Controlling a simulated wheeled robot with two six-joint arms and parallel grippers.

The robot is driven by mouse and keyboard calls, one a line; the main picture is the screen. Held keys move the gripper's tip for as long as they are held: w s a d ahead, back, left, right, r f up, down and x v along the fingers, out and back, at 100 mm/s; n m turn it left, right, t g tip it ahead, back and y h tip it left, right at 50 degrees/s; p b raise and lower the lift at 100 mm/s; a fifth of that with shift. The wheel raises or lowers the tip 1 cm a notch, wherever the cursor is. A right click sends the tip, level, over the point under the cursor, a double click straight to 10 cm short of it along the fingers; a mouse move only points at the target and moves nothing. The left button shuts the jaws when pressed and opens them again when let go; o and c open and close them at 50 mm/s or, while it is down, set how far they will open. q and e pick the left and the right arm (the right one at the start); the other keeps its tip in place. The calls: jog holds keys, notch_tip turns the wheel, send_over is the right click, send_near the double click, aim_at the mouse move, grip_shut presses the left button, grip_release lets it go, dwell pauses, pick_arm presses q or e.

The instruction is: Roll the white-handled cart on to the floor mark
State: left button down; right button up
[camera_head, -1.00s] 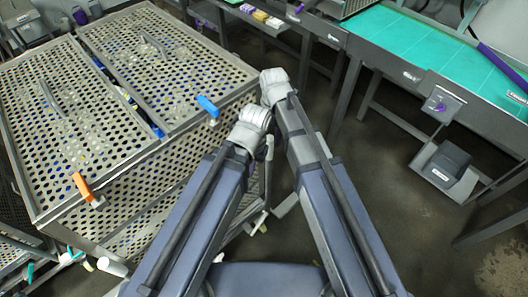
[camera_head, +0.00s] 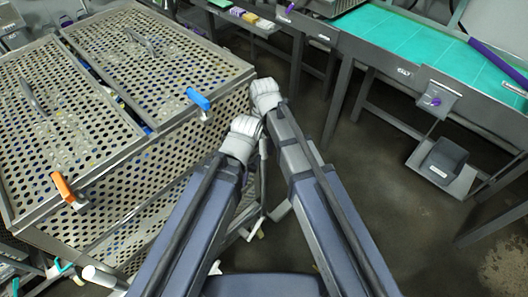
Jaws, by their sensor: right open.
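A white tube handle (camera_head: 103,277) shows low at the left, below the big perforated metal baskets. It runs toward my left arm, which hides part of it. The cart frame under the baskets is mostly hidden by them and by my arms. My right gripper (camera_head: 262,212) hangs below its pale wrist, beside the baskets' right side, partly covered by my forearms. It is open, and I see nothing held in it. My left gripper is hidden behind its own arm. I cannot make out a floor mark.
Perforated baskets (camera_head: 110,100) with an orange handle (camera_head: 66,188) and a blue handle (camera_head: 199,98) fill the left. A green-topped table (camera_head: 400,45) stands back right, with a dark box (camera_head: 445,160) on its low shelf. Dark floor (camera_head: 370,190) is open at right centre.

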notch_tip(320, 180, down, 2)
jog(key=shift+f+b, duration=0.25)
jog(key=shift+b, duration=0.5)
grip_shut()
dwell(0.9)
